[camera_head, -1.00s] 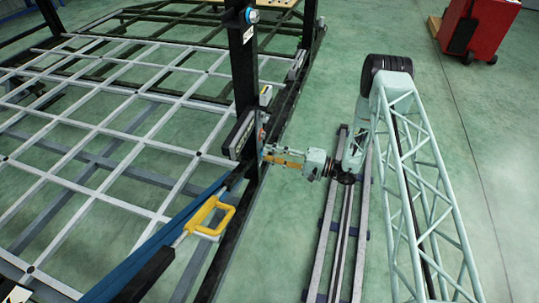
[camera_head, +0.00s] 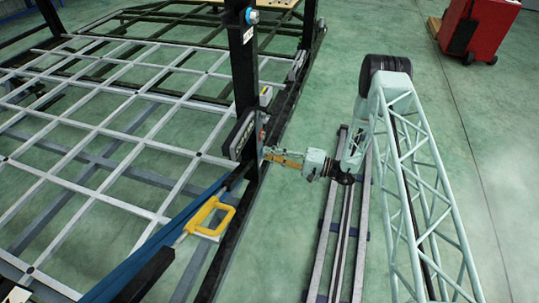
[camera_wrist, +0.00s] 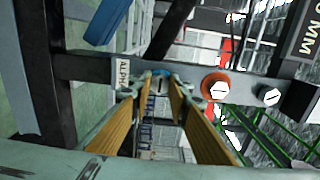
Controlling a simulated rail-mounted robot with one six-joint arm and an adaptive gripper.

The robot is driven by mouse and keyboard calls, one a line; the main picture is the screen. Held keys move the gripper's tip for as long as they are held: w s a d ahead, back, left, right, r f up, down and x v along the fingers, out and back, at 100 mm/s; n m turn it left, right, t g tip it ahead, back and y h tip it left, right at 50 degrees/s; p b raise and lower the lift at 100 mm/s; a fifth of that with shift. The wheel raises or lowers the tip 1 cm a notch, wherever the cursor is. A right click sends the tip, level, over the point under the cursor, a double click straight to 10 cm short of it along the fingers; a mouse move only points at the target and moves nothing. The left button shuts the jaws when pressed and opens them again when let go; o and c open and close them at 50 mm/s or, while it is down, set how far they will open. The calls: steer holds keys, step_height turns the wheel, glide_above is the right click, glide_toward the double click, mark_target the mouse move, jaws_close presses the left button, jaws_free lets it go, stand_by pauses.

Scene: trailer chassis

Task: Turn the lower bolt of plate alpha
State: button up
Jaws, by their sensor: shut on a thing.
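A grey plate with an ALPHA label (camera_wrist: 124,74) runs across the wrist view. A bolt with a blue ring (camera_wrist: 161,76) sits in it beside the label. A second bolt with an orange-red ring (camera_wrist: 216,86) sits further right on the plate. My gripper (camera_wrist: 161,87), with orange-yellow fingers, has its fingertips on both sides of the blue-ringed bolt and is shut on it. The fingertips partly hide this bolt. In the head view my gripper (camera_head: 266,154) reaches left to the dark upright post (camera_head: 245,75); the bolt itself is too small to tell there.
Another bolt (camera_wrist: 270,97) sits at the plate's right part. In the head view a yellow-handled tool (camera_head: 212,217) rests at the frame beside a blue bar (camera_head: 160,245). A red cabinet (camera_head: 477,28) stands at the back right. The green floor right of my arm is clear.

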steer(key=shift+m, duration=0.4)
steer(key=m, duration=0.5)
steer(key=shift+b, duration=0.4)
steer(key=m, duration=0.6)
steer(key=shift+d, duration=0.1)
steer(key=m, duration=0.6)
steer(key=m+p, duration=0.2)
steer(key=m, duration=2.7)
steer(key=shift+m, duration=0.3)
stand_by(0.4)
